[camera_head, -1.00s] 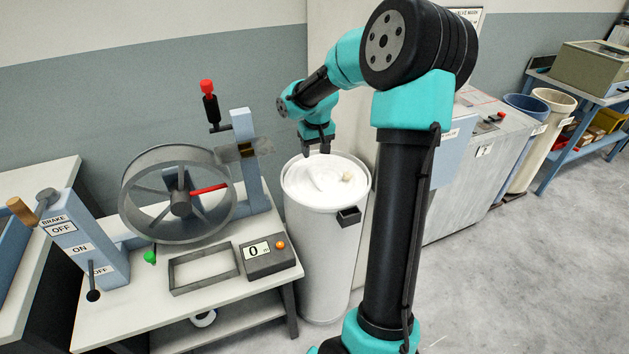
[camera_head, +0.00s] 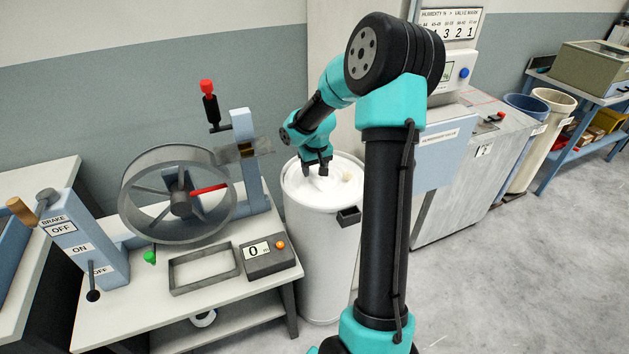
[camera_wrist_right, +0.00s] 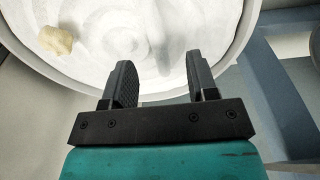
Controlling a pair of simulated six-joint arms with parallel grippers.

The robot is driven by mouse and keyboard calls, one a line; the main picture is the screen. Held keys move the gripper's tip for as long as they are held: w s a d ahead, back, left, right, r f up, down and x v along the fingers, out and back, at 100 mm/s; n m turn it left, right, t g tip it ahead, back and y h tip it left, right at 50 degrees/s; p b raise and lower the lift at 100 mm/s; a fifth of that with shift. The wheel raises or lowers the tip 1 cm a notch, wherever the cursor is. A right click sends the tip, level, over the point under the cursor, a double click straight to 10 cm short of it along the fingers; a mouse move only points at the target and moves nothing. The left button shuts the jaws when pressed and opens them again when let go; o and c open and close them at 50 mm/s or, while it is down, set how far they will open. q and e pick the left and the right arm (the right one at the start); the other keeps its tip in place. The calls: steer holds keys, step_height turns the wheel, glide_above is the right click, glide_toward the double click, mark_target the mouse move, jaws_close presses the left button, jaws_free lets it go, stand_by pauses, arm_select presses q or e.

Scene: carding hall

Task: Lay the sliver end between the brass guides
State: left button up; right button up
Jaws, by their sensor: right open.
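The sliver can (camera_head: 322,255) is a tall white drum filled with white coiled sliver. The cream sliver end (camera_head: 347,175) lies on the coils near the can's right side; in the right wrist view the sliver end (camera_wrist_right: 56,40) is a small lump at upper left. My right gripper (camera_head: 315,172) is open over the can's mouth, left of the sliver end. In the right wrist view its fingers (camera_wrist_right: 160,65) have nothing between them. The brass guides (camera_head: 247,150) are on a grey plate at the blue post, left of the can. My left gripper is out of view.
A large grey wheel (camera_head: 150,205) with a red spoke stands on the white table (camera_head: 120,310) left of the can. A counter box (camera_head: 268,262) reading 0 and an empty frame (camera_head: 175,285) lie in front. A black handle (camera_head: 348,216) sticks out from the can.

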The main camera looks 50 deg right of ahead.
mark_target(315, 178)
steer(key=shift+d+f, duration=0.15)
steer(key=shift+f, duration=1.8)
steer(key=shift+c, duration=0.3)
jaws_close()
steer(key=shift+r, duration=0.1)
